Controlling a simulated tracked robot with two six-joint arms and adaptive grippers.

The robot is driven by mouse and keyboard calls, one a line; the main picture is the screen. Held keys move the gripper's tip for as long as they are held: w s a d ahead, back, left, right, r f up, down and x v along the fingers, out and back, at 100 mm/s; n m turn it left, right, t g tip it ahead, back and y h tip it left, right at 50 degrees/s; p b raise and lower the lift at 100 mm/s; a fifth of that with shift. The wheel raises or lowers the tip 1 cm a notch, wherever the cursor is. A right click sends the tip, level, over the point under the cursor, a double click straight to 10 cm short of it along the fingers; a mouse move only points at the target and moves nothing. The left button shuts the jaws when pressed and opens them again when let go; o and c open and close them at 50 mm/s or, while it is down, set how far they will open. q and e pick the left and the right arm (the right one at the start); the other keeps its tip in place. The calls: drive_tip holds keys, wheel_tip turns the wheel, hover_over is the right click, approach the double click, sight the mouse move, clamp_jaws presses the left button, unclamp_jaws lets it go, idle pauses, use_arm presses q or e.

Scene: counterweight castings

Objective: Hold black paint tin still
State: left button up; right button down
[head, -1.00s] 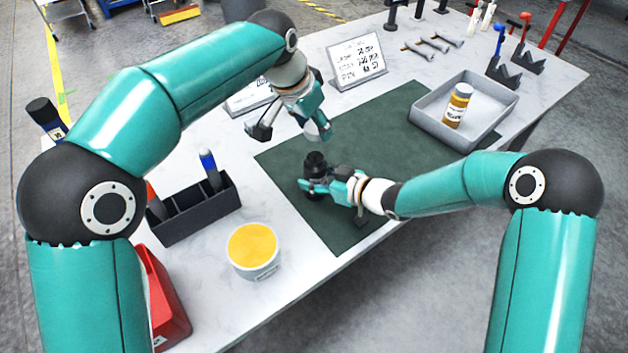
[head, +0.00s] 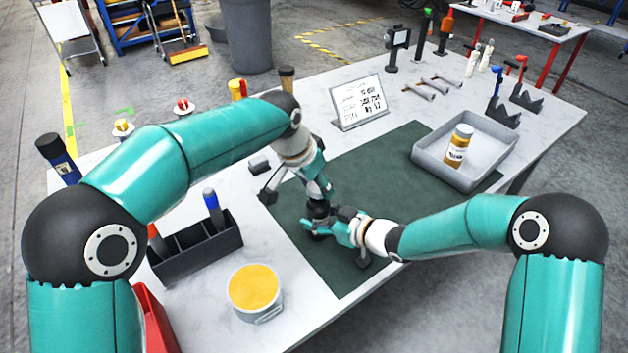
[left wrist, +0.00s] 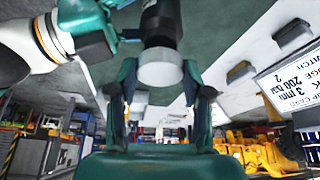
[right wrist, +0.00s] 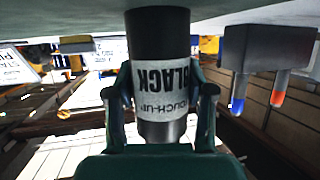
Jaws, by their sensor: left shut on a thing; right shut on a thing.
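The black paint tin (head: 318,208) stands on the dark green mat (head: 395,165), partly hidden by both grippers. In the right wrist view the tin (right wrist: 163,75) shows a pale label reading "BLACK" and "TOUCH-UP". My right gripper (head: 328,231) is shut on the tin from the side, low near the mat; its fingers (right wrist: 161,108) flank the label. My left gripper (head: 319,196) reaches down from above and is shut on the top of the tin. In the left wrist view its fingers (left wrist: 166,92) sit either side of a pale grey round end (left wrist: 160,70).
A grey tray (head: 430,160) with an amber bottle (head: 458,146) stands at the right. A black divided holder (head: 195,247) and a yellow-topped tub (head: 255,290) are at the left front. A written sign (head: 359,101) stands behind the mat. The mat's middle is clear.

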idle(0.3)
use_arm(q)
drive_tip(key=shift+f, duration=0.85)
drive_tip(key=shift+f, duration=0.6)
drive_tip(key=m, duration=0.3)
drive_tip(key=m+g+h, duration=0.1)
drive_tip(key=shift+w+a, duration=0.15)
drive_tip(key=shift+w, duration=0.1)
drive_tip(key=m, duration=0.2)
drive_tip(key=m+g, duration=0.1)
drive_tip(key=m, duration=0.1)
drive_tip(key=shift+w+g, duration=0.15)
drive_tip(key=shift+g, duration=0.15)
drive_tip(key=m, duration=0.1)
drive_tip(key=m+g, duration=0.1)
drive_tip(key=m, duration=0.1)
drive_tip(key=shift+w+f+m, duration=0.1)
drive_tip(key=shift+w+m, duration=0.05)
drive_tip(key=shift+m, duration=0.15)
drive_tip(key=shift+m+g, duration=0.6)
drive_tip(key=shift+m, duration=0.4)
